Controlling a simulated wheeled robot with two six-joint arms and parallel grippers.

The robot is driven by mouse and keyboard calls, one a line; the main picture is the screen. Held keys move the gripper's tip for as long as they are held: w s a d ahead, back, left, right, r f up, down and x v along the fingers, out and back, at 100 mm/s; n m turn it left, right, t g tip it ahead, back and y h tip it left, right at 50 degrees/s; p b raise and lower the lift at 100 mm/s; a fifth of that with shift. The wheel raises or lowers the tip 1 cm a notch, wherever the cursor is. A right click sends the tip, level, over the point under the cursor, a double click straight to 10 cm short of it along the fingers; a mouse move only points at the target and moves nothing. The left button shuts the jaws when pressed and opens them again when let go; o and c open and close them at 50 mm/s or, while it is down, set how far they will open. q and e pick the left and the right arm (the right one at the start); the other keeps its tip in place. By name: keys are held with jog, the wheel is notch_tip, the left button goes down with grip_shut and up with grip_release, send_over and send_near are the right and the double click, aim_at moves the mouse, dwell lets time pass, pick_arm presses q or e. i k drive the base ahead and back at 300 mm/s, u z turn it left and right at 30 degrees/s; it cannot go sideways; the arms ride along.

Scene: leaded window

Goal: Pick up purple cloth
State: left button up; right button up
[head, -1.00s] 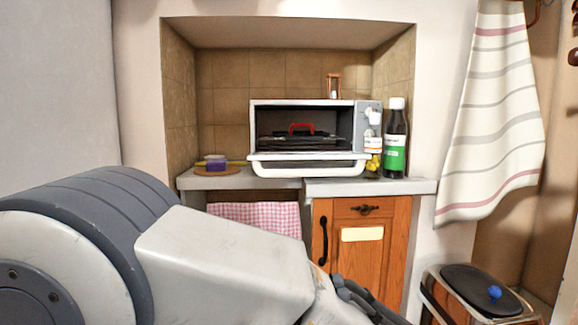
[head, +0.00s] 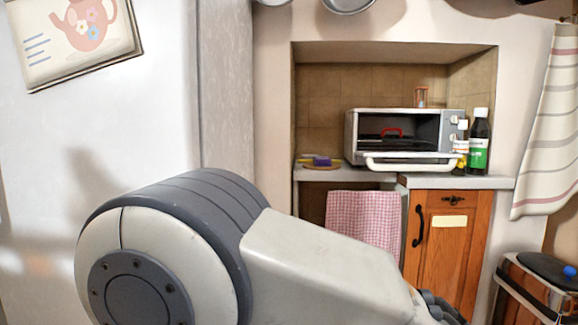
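A small purple item (head: 322,161), which looks like the folded purple cloth, lies on a round brown board (head: 322,168) at the left end of the counter in the alcove. It is too small to make out its folds. A large grey and white link of my arm comes in from the lower left and crosses the lower middle of the head view.
A white toaster oven (head: 407,164) with its front open stands right of the board. Bottles (head: 478,142) stand beside it. A pink checked cloth (head: 365,222) hangs below the counter, left of a wooden cupboard (head: 447,245). A bin (head: 540,285) stands at lower right.

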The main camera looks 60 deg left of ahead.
aim_at(318, 161)
jog(key=k, duration=0.75)
jog(key=u, duration=1.35)
jog(key=i, duration=0.5)
